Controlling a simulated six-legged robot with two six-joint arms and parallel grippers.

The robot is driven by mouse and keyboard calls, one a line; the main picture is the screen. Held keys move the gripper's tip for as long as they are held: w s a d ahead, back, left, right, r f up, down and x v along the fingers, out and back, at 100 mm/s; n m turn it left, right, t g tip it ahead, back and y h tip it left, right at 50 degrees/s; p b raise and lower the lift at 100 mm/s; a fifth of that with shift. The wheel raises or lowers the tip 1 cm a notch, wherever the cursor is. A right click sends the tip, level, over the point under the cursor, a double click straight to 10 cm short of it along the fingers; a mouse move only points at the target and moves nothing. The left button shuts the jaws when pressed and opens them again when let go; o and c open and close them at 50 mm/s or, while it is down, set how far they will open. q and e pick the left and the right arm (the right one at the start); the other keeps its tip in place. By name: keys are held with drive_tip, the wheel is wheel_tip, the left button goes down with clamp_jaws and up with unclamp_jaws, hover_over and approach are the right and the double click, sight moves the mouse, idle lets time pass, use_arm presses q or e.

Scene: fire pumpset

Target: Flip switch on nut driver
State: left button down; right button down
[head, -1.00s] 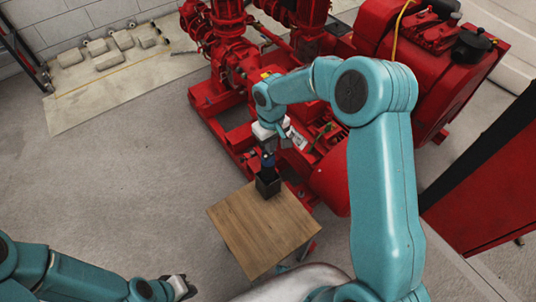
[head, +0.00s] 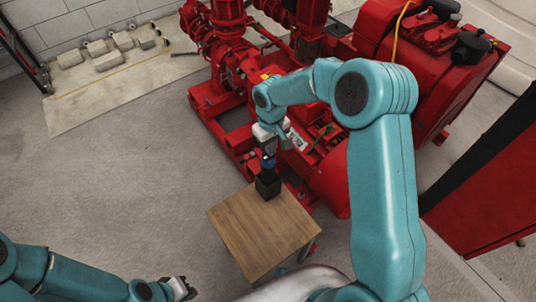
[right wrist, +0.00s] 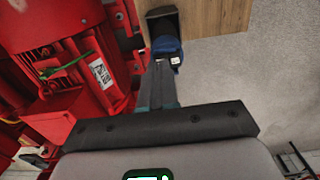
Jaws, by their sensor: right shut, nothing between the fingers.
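The nut driver (head: 268,163), with a blue body, stands upright in a black holder (head: 268,185) on a small wooden table. In the right wrist view the blue nut driver (right wrist: 167,48) and the holder (right wrist: 162,21) show just beyond my fingertips. My right gripper (head: 268,150) is shut and empty, pointing down right at the tool's top; I cannot tell whether it touches. The right wrist view shows its closed fingers (right wrist: 161,84). The switch cannot be made out. My left gripper (head: 181,288) is low at the left, away from the table; its finger gap is unclear.
The wooden table (head: 262,232) is otherwise bare. The red pumpset (head: 330,150) stands close behind and right of it. A red cabinet (head: 490,190) is at the right. Grey blocks (head: 108,60) lie on a pale slab at the back left. The floor at left is clear.

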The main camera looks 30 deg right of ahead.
wheel_tip(320, 180, up, 6)
drive_tip(key=p, duration=0.3)
drive_tip(key=shift+r, duration=0.1)
idle(0.5)
drive_tip(key=s+a+f+y, duration=0.3)
drive_tip(key=s+a+f, duration=0.6)
drive_tip(key=f, duration=0.3)
drive_tip(key=s+a+f+m, duration=0.1)
drive_tip(key=s+a+f, duration=0.1)
drive_tip(key=s, duration=0.5)
drive_tip(key=s+a+f+m+y, duration=0.1)
drive_tip(key=s+a+f+m, duration=0.1)
drive_tip(key=s, duration=0.5)
drive_tip(key=shift+s+a+f+m, duration=0.15)
drive_tip(key=shift+f+m, duration=0.15)
drive_tip(key=shift+f, duration=0.1)
drive_tip(key=shift+s, duration=0.1)
